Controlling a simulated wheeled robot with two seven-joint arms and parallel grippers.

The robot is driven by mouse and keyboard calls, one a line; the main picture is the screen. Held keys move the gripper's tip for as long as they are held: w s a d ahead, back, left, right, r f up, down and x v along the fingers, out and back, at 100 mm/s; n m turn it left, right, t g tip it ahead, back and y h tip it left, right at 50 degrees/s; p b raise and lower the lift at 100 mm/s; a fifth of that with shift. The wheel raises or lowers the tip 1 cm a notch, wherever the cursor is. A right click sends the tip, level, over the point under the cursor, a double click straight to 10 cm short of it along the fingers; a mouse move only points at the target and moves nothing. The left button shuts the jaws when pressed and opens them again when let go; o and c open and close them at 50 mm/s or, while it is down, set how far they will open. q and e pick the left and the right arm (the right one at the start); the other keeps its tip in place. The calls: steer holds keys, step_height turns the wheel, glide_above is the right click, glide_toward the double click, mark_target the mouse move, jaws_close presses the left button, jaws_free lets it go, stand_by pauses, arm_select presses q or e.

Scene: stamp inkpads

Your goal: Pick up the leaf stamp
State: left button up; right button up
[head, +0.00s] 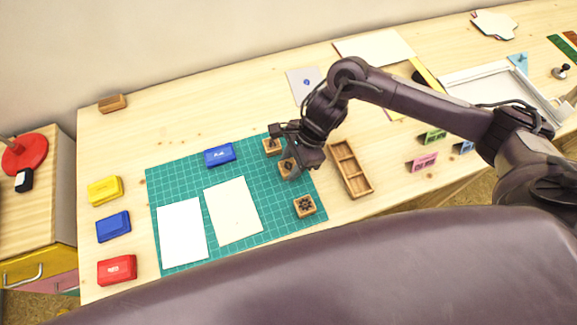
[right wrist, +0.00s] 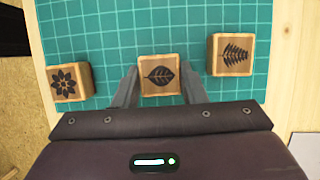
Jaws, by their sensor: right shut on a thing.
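The leaf stamp (right wrist: 160,75) is a wooden block with a dark leaf on its top face. In the right wrist view it sits between the two fingers of my right gripper (right wrist: 158,88), which is shut on it. In the head view the leaf stamp (head: 288,168) is partly covered by my right gripper (head: 287,160). It is at the green cutting mat (head: 270,207); I cannot tell whether it is lifted. My left gripper is not in view.
A fern stamp (right wrist: 233,55) and a flower stamp (right wrist: 70,82) stand on either side. White paper (head: 182,233) and cream paper (head: 233,210) lie on the mat, with a blue inkpad (head: 220,155) above. A wooden tray (head: 342,152) is close on the right.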

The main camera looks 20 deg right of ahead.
mark_target(291, 165)
steer(key=shift+r, duration=0.15)
steer(key=shift+w+r, duration=0.1)
steer(key=shift+r, duration=0.45)
step_height(291, 165, up, 19)
steer(key=p, duration=0.1)
steer(key=shift+f, duration=0.2)
